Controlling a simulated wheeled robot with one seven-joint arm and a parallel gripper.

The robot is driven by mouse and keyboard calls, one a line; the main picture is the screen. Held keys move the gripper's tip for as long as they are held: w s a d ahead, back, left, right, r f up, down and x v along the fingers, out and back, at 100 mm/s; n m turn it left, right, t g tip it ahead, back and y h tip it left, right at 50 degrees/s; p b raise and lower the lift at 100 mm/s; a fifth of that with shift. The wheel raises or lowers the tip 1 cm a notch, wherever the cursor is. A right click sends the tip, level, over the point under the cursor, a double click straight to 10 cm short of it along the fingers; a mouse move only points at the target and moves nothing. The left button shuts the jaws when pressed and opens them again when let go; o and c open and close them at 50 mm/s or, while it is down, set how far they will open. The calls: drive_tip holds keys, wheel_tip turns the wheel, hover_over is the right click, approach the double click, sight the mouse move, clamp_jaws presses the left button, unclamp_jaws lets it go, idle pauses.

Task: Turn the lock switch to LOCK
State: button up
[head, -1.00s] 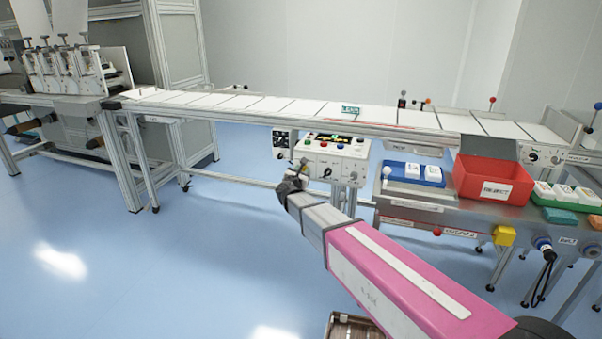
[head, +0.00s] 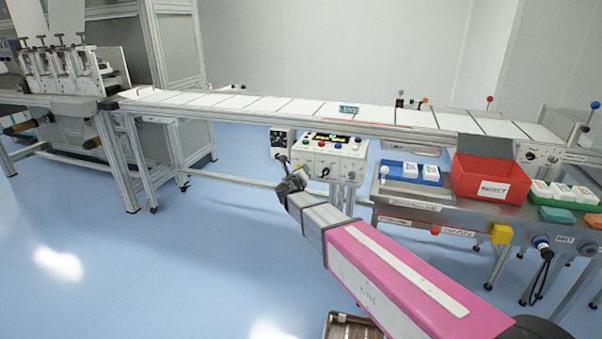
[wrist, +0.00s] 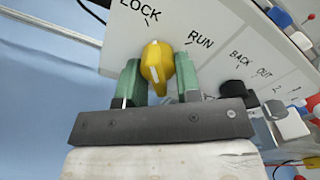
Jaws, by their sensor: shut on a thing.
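The lock switch is a yellow knob (wrist: 157,66) with white marks, on a pale control panel (wrist: 205,20). The printed word LOCK is at its upper left and RUN at its right in the wrist view. The knob's long axis stands nearly upright in the picture, its upper end nearer the LOCK tick than the RUN tick. My gripper (wrist: 158,78) has a green finger on each side of the knob and is shut on it.
The panel box (head: 330,158) carries other buttons and knobs. A black knob (wrist: 233,88) sits right of my fingers, under BACK and OUT. The conveyor (head: 300,108) runs above. A red bin (head: 490,180) and blue tray (head: 410,171) stand right. Floor to the left is clear.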

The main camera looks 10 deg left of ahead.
drive_tip(key=shift+n, duration=0.6)
drive_tip(key=o, duration=0.8)
drive_tip(key=shift+o, duration=0.2)
drive_tip(key=s, duration=1)
drive_tip(key=shift+s+a, duration=0.4)
